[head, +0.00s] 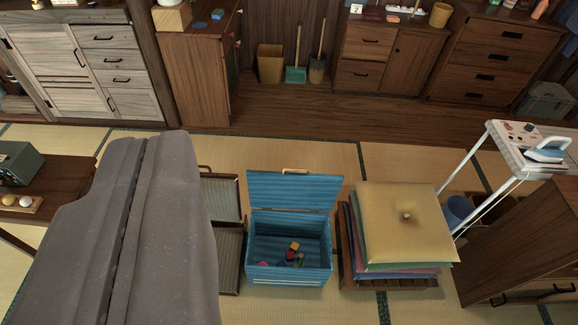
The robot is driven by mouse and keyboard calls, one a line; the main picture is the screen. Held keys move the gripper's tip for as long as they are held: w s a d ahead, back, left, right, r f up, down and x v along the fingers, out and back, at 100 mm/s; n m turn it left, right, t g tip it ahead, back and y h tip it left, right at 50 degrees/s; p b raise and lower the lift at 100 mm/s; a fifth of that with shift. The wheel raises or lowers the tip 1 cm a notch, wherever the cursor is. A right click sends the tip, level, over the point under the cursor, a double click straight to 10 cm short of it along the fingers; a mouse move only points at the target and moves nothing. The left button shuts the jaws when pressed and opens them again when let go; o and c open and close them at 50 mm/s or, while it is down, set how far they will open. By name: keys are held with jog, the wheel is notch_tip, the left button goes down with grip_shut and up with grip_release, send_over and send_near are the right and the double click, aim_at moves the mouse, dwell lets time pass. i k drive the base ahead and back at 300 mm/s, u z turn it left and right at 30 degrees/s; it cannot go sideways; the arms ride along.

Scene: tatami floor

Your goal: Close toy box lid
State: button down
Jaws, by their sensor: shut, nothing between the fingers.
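The blue toy box (290,275) stands on the tatami near the bottom middle of the head view. Its lid (295,191) is open, raised at the back edge and standing up, with a light wooden handle (296,171) on its top edge. Several small coloured toys (294,254) lie inside the box. My gripper (152,142) is the large grey shape at the left; its two fingers are shut together and empty. In the picture it is left of the box and does not appear to touch it.
A stack of cushions (404,225) on a wooden base stands close right of the box. Dark trays or racks (229,258) stand close on its left. A low table (62,190) is at the far left. Open tatami (300,152) lies behind the box, before the cabinets.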

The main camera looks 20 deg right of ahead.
aim_at(267, 190)
jog(key=i, duration=1)
